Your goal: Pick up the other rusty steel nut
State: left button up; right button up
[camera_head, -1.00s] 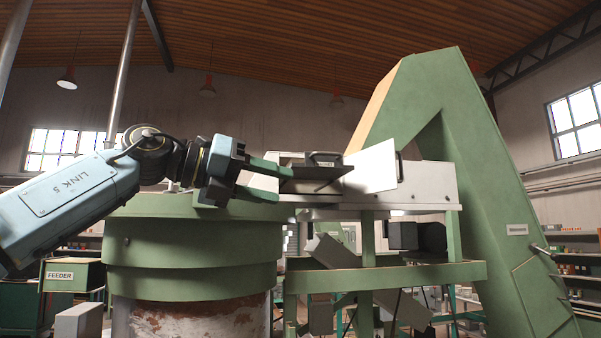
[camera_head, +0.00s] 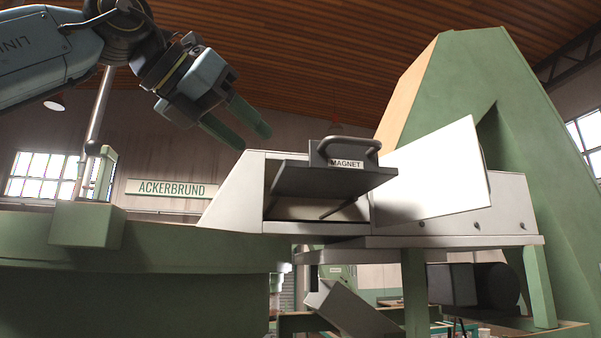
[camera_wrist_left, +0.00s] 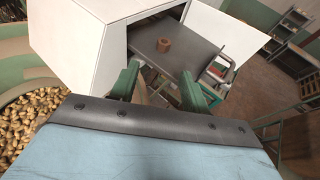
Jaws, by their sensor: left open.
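A small brown nut (camera_wrist_left: 164,45) sits on the dark magnet plate (camera_wrist_left: 178,62) in the left wrist view. In the head view the plate (camera_head: 335,181) with its handle and MAGNET label tilts out of the opening of a pale metal housing (camera_head: 235,195), and no nut shows on it. My left gripper (camera_head: 248,133) is open and empty, above and to the left of the plate. In the wrist view its green fingers (camera_wrist_left: 158,88) stand apart, with the nut beyond them. My right gripper is not in view.
The housing's open white door (camera_head: 435,175) stands right of the plate. A green frame (camera_head: 455,95) rises behind. The air above the housing is free.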

pick_arm(q)
jog(key=p+x, duration=0.1)
jog(key=x, duration=0.2)
jog(key=p+x, duration=0.1)
jog(key=x, duration=0.2)
jog(key=r+p+x, duration=0.1)
jog(key=x, duration=0.3)
jog(key=shift+d, duration=0.3)
jog(key=shift+s+a, duration=0.15)
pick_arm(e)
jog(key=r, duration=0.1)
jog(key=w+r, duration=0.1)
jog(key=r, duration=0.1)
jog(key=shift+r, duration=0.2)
pick_arm(q)
jog(key=shift+c, duration=1.2)
grip_shut()
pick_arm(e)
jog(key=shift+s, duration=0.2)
